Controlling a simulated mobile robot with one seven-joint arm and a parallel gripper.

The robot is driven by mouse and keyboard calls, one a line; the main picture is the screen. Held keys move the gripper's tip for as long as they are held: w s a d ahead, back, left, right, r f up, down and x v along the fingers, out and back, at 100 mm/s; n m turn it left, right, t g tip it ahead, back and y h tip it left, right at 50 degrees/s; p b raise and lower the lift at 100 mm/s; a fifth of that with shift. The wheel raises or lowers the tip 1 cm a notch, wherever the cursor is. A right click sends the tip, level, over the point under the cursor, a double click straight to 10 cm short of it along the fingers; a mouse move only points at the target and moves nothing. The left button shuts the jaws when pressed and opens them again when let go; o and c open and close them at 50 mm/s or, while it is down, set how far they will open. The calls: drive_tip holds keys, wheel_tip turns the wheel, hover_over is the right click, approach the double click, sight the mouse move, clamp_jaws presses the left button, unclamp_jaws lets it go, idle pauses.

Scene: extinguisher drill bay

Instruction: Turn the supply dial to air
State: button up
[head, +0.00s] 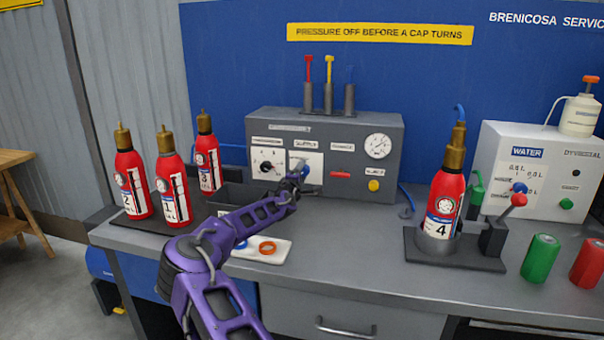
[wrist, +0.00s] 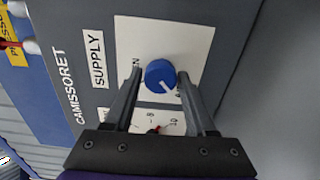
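The supply dial is a round blue knob (wrist: 160,75) with a white pointer mark, on a white plate (wrist: 195,40) beside the SUPPLY label (wrist: 96,58). In the wrist view its mark points to the lower right. Letters around it are partly hidden by my fingers; an N shows at the left. My gripper (wrist: 161,74) has one finger on each side of the knob, with a slim gap at the left; contact at the right is unclear. In the head view my gripper (head: 298,172) is at the grey panel (head: 330,125) and covers part of the dial plate.
A selector dial (head: 267,167) is left of the supply dial, and a pressure gauge (head: 378,146) is at the right. Red extinguishers stand at the left; extinguisher 4 (head: 443,195) stands in a holder at the right. A white tray (head: 262,258) with rings lies below my arm.

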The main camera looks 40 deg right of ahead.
drive_tip(key=shift+o, duration=1.1)
drive_tip(key=v, duration=1.7)
drive_tip(key=shift+a+p, duration=0.25)
drive_tip(key=shift+p, duration=0.2)
drive_tip(key=shift+s, duration=0.1)
